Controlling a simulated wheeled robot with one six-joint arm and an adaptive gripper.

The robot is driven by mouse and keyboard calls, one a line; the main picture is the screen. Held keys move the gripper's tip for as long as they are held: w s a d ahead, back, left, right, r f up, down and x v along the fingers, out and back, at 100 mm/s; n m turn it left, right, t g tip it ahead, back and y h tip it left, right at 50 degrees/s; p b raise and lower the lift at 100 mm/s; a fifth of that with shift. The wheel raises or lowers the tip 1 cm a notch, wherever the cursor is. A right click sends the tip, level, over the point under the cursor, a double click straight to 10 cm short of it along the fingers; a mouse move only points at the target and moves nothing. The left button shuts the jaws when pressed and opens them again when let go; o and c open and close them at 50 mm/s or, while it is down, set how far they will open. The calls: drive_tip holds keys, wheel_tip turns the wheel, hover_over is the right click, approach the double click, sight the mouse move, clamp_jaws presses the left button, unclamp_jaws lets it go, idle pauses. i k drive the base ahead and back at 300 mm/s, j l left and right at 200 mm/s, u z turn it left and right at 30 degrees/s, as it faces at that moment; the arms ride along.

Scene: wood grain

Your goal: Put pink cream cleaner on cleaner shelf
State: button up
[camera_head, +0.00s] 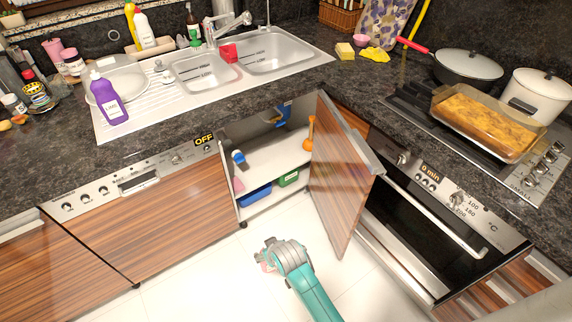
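A purple bottle with a white label (108,100) stands upright on the left side of the sink drainer; I cannot read its label for sure. A small pink thing (238,185) shows at the left inside the open cabinet under the sink; I cannot tell which of these is the pink cream cleaner. The cabinet has a white shelf (270,163), the likely cleaner shelf, with a blue-topped bottle (238,158) at its left. My gripper (264,262) is low above the floor in front of the cabinet. Its fingers are too small to tell open from shut.
The open cabinet door (345,185) sticks out right of the opening, beside the oven (430,225). A blue box (255,195) and a green box (289,178) are low in the cabinet. A glass baking dish (440,120) sits on the hob. White floor is clear.

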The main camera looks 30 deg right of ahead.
sight(278, 166)
drive_tip(key=i+j+z, duration=0.15)
drive_tip(key=z, duration=0.25)
drive_tip(key=i+j+z, duration=0.25)
drive_tip(key=z, duration=0.2)
drive_tip(key=i+j, duration=0.25)
drive_tip(key=i+j+z, duration=0.15)
drive_tip(key=i+j, duration=0.15)
drive_tip(key=j, duration=0.2)
drive_tip(key=i+j, duration=0.25)
drive_tip(key=i+j+z, duration=0.1)
drive_tip(key=j, duration=0.4)
drive_tip(key=i, duration=0.35)
